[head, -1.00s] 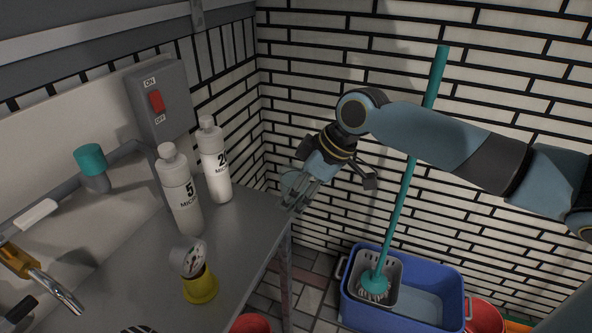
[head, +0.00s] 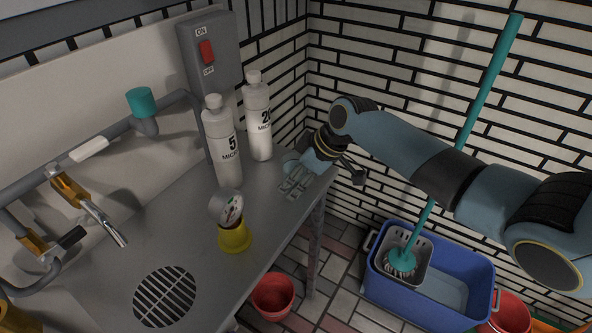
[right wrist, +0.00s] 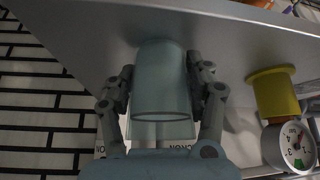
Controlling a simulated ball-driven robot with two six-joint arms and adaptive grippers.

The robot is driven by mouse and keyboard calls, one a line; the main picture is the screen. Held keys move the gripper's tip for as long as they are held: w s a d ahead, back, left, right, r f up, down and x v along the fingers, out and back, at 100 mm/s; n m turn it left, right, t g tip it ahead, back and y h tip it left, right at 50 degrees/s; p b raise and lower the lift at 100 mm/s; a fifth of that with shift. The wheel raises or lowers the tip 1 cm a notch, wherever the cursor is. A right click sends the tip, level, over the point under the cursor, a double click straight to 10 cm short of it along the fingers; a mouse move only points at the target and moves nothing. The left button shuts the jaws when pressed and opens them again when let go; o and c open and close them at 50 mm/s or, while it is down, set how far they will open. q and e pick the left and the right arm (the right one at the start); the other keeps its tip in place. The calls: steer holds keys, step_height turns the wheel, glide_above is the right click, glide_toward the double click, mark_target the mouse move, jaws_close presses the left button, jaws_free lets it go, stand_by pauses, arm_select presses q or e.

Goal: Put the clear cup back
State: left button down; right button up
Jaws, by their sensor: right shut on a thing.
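My right gripper (head: 296,180) is at the far right corner of the steel counter (head: 190,235), to the right of the white bottles. It is shut on the clear cup (right wrist: 162,85), a pale blue-green see-through cup with a finger on each side in the right wrist view. In the head view the cup (head: 290,161) shows only in part beside the gripper. It is over or on the counter; I cannot tell whether its base touches the top. My left gripper is not in view.
Two white bottles (head: 222,150) (head: 257,125) stand close to the left of the gripper. A yellow-based gauge (head: 234,238) stands nearer. A drain grille (head: 164,296) lies in the counter. A blue mop bucket (head: 425,290) and a red bucket (head: 273,297) are on the floor.

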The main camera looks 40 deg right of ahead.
steer(key=shift+f, duration=0.1)
steer(key=o, duration=1.5)
